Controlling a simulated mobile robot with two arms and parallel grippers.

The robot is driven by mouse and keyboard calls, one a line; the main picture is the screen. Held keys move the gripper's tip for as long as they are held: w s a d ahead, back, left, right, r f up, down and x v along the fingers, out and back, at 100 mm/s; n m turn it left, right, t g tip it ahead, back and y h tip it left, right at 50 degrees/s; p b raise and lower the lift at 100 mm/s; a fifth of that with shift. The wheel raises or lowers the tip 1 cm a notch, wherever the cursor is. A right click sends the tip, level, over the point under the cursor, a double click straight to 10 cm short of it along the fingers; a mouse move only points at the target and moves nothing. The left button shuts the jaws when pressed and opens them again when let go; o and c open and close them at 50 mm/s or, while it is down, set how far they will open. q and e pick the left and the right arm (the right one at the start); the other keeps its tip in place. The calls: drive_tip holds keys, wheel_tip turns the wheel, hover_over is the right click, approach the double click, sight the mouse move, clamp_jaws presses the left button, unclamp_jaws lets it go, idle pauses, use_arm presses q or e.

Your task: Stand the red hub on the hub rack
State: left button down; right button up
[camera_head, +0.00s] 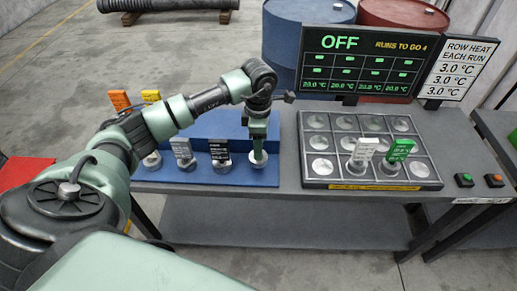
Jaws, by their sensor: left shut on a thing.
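My left gripper (258,147) reaches down over the right end of the blue rack (208,123). It is shut on a piece with a round silvery base (258,159); the jaws hide most of it, so I cannot tell its colour or whether it touches the rack. On the rack, left of the gripper, stand a black-tagged piece (220,152) and a grey-tagged piece (183,151). Yellow (150,95) and orange (120,100) tags show behind my left arm. I cannot make out a clearly red hub. My right gripper is not in view.
A grey tray (369,165) with round cells holds a white-tagged piece (362,152) and a green-tagged piece (398,150). Behind it stand a display reading OFF (363,62) and a sign (458,68). Green (464,180) and orange (494,181) buttons sit at the right. Blue (283,45) and red (400,14) barrels stand behind.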

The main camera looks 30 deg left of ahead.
sight(257, 164)
use_arm(q)
wheel_tip(257, 164, down, 3)
drive_tip(key=shift+p, duration=0.35)
drive_tip(key=shift+f, duration=0.1)
drive_tip(key=shift+f, duration=0.2)
drive_tip(key=c, duration=0.6)
unclamp_jaws()
drive_tip(key=shift+r, duration=0.1)
